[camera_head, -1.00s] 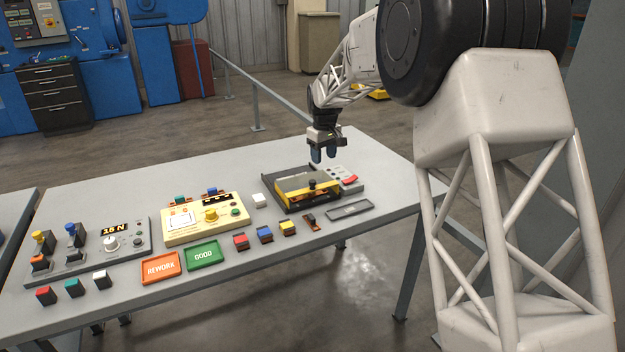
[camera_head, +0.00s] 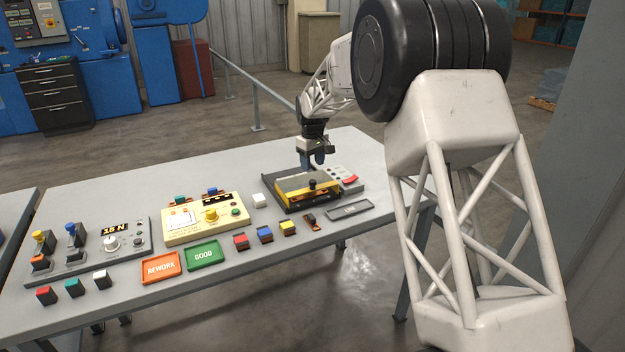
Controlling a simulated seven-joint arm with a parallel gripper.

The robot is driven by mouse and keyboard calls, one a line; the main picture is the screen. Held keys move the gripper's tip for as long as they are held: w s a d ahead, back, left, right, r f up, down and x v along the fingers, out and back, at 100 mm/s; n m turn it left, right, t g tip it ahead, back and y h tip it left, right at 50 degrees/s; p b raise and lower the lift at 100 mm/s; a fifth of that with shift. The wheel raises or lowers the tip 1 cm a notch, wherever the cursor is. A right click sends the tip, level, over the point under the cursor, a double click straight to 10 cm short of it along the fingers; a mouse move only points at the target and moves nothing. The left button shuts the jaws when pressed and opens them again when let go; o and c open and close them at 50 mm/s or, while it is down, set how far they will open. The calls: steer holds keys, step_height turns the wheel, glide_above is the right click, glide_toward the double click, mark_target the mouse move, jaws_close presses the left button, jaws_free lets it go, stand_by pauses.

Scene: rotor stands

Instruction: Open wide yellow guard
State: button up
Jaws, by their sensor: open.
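The wide yellow guard (camera_head: 296,199) is the yellow front of a dark box-like fixture on the right part of the table. It looks shut, and a black knob (camera_head: 312,184) stands at its front. My gripper (camera_head: 313,163) is open and points down, just above the back right part of the fixture. Its fingers are behind the knob in the picture; whether they touch the fixture I cannot tell. What lies under the guard is hidden.
A grey panel with a red switch (camera_head: 350,180) adjoins the fixture on the right. A grey tray (camera_head: 349,210) lies in front. The table's back is clear.

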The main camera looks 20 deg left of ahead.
mark_target(312, 181)
steer(key=shift+f, duration=3.3)
steer(key=shift+c, duration=0.3)
jaws_close()
